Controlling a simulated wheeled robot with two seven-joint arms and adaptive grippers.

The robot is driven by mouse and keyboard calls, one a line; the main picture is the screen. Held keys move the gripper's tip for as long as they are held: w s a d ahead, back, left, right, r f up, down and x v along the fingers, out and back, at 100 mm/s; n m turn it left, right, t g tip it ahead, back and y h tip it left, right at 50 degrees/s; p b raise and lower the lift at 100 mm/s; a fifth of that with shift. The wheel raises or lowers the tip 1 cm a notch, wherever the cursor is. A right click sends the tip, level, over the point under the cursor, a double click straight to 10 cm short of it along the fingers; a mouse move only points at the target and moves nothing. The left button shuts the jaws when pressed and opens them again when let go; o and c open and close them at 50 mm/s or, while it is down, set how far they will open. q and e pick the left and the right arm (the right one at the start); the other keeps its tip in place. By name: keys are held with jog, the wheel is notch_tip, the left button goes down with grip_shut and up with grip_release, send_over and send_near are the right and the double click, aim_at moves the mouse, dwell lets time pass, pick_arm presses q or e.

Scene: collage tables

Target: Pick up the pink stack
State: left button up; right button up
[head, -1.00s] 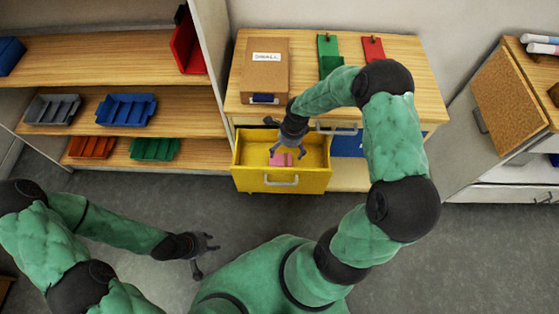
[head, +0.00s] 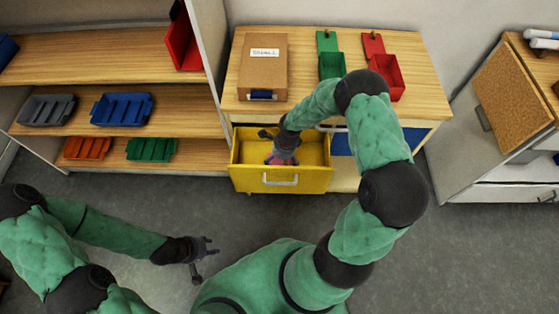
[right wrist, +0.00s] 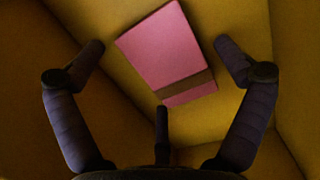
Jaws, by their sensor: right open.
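The pink stack (right wrist: 165,48) lies on the floor of the open yellow drawer (head: 316,180), with a brown band across it near one end. In the head view only a sliver of the pink stack (head: 271,160) shows, the rest hidden by my right gripper. My right gripper (head: 280,160) is down inside the drawer, over the stack. In the right wrist view its fingers (right wrist: 160,68) are spread open on either side of the stack, apart from it. My left gripper (head: 205,258) hangs empty above the grey floor at the lower left, its fingers spread.
The drawer walls stand close around my right gripper. Above the drawer, the wooden tabletop (head: 307,98) holds a brown box (head: 264,68), a green bin (head: 331,65) and a red bin (head: 386,75). A shelf (head: 110,92) with several trays stands at left; a corkboard (head: 510,100) is at right.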

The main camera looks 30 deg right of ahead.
jog(key=c, duration=1.1)
jog(key=shift+r, duration=0.1)
